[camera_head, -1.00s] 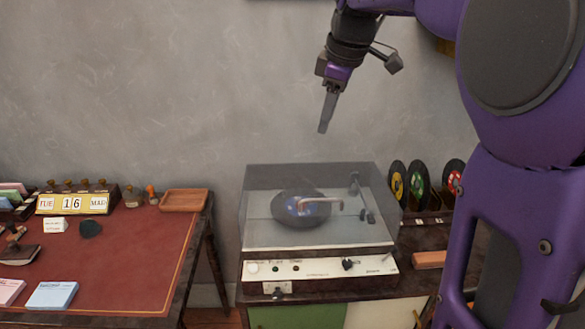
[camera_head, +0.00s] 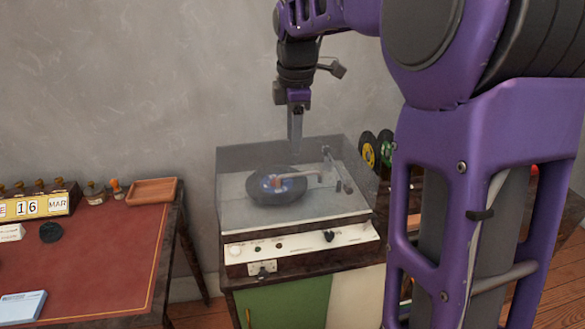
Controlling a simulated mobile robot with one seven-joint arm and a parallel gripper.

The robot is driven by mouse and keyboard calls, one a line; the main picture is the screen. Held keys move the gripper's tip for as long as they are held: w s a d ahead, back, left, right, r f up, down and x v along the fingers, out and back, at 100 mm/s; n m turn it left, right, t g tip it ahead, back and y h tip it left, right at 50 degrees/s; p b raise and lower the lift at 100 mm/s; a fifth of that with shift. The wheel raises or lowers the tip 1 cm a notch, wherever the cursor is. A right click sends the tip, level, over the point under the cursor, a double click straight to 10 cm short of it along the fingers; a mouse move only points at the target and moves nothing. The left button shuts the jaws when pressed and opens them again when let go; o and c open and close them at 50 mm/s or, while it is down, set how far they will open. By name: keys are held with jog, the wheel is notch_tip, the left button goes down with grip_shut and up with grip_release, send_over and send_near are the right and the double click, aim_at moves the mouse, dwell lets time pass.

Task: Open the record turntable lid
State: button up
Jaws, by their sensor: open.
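The record turntable (camera_head: 300,240) stands on a cabinet, with a white front panel of knobs. Its clear smoky lid (camera_head: 240,165) is closed over a dark record (camera_head: 277,190) with a blue label and the tonearm. My gripper (camera_head: 295,148) points down at the lid's rear top area. From this view its fingertips overlap the lid's back part; I cannot tell whether they touch it. The fingers show edge-on, open, with nothing seen between them.
A red-topped desk (camera_head: 105,245) with a date block (camera_head: 40,203), a wooden tray (camera_head: 152,191) and stamps stands at left. Records in a rack (camera_head: 368,150) stand right of the turntable, partly behind my arm. The grey wall is close behind.

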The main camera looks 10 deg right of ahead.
aim_at(293, 175)
jog(key=f, duration=0.2)
jog(key=f+b, duration=0.1)
jog(key=f, duration=0.2)
jog(key=w+f, duration=0.1)
jog(key=f, duration=0.2)
jog(key=shift+c, duration=0.2)
grip_shut()
dwell(1.0)
jog(key=shift+o, duration=0.2)
grip_release()
jog(key=shift+r, duration=0.1)
notch_tip(293, 175, up, 17)
jog(key=s+p, duration=0.2)
jog(key=p, duration=0.1)
jog(key=shift+s, duration=0.15)
